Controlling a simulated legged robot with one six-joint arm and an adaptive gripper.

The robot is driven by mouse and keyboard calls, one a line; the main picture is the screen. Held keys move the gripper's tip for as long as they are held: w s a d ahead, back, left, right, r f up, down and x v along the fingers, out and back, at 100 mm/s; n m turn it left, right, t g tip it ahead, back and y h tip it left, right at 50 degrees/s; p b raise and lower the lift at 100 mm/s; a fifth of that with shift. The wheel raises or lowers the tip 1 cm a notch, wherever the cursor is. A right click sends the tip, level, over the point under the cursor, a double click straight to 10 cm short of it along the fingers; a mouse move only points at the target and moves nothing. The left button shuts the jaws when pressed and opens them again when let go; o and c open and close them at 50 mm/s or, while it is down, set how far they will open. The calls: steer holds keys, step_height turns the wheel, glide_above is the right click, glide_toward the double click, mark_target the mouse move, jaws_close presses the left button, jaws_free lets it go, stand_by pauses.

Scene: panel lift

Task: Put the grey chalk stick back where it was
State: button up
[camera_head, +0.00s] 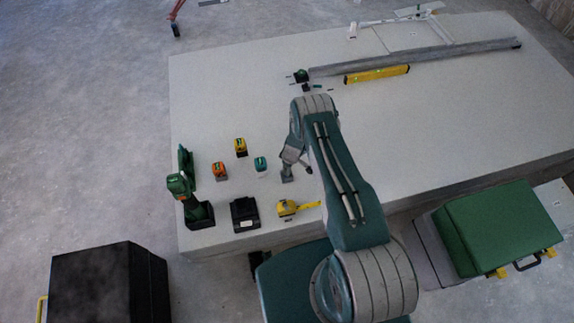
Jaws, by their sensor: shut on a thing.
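My gripper (288,172) points down low over the front left part of the white panel-like table top (420,130), just right of the teal-topped small tool (260,163). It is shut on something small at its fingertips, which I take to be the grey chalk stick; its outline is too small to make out. Several small stick-like pieces (317,87) lie at the far side, near a small green-and-black item (301,75). I cannot tell their colours surely.
Orange (219,170) and yellow (241,147) small tools, a green drill (189,199), a black battery (244,213) and a yellow tape measure (289,208) surround the gripper's left and front. A yellow level (377,75) and a long grey bar (430,59) lie at the back. The right middle is clear.

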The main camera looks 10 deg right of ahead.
steer(key=shift+a+f, duration=0.1)
steer(key=shift+f, duration=0.15)
steer(key=o, duration=1)
steer(key=shift+a, duration=0.1)
steer(key=s+a+r+m+t, duration=0.1)
steer(key=s+r+m, duration=0.1)
steer(key=r, duration=2.3)
steer(key=s+r+m+t, duration=0.1)
steer(key=s+r, duration=0.1)
steer(key=r, duration=2.3)
steer(key=s+r+m+t, duration=0.1)
steer(key=s+r+m, duration=0.2)
steer(key=s+r, duration=0.85)
steer(key=s+d+r+m+t+h, duration=0.1)
steer(key=s+r+m, duration=0.2)
steer(key=s, duration=1.1)
steer(key=shift+w+v, duration=0.2)
steer(key=shift+v, duration=0.9)
